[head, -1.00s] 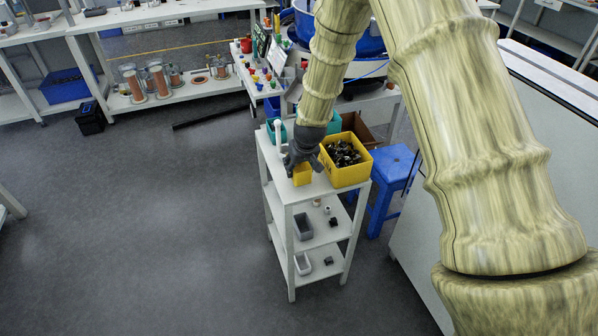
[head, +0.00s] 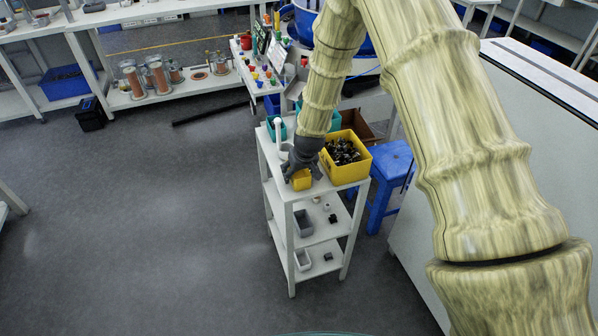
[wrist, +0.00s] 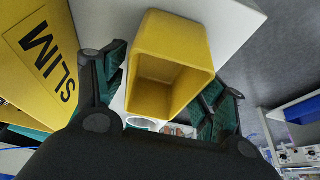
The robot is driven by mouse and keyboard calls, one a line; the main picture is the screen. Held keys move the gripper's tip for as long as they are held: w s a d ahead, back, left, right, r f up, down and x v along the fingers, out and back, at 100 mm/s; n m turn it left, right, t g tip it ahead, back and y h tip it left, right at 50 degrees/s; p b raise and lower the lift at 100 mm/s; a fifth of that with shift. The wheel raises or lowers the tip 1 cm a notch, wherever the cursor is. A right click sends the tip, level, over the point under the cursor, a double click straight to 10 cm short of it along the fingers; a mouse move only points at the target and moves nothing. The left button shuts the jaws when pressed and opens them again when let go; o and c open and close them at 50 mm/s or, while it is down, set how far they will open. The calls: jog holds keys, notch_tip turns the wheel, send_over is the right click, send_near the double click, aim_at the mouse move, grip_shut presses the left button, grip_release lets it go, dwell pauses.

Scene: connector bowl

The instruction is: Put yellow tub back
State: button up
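The yellow tub (wrist: 172,45) is a small open box, empty inside as far as I see. In the wrist view it sits between my two spread fingers, with its opening towards the camera. My gripper (wrist: 168,88) has one finger on each side of it. A narrow gap shows by the left finger; the right finger's pads meet the tub's edge in the picture. I cannot tell whether they grip it. In the head view the tub (head: 301,180) is below my gripper (head: 299,170), at the front of the white shelf's top, looking slightly tilted. Its underside is hidden.
A larger yellow bin (head: 346,172) full of dark parts stands close on the right; its lettered side (wrist: 40,45) fills the wrist view's left. The white shelf unit (head: 318,242) holds small boxes below. A blue stool (head: 392,160) stands right. Floor on the left is clear.

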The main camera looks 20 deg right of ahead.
jog(key=shift+r, duration=0.25)
jog(key=shift+s+r, duration=0.1)
jog(key=shift+r, duration=0.2)
jog(key=shift+b+v, duration=1.4)
jog(key=shift+v, duration=4.2)
jog(key=s+f+g, duration=0.2)
jog(key=s+f, duration=1.8)
jog(key=f, duration=0.1)
jog(key=s+f+g, duration=0.1)
jog(key=s+f, duration=0.3)
jog(key=s, duration=0.8)
jog(key=s+f+g, duration=0.1)
jog(key=s+f, duration=0.4)
jog(key=s, duration=0.6)
jog(key=shift+s+m, duration=0.4)
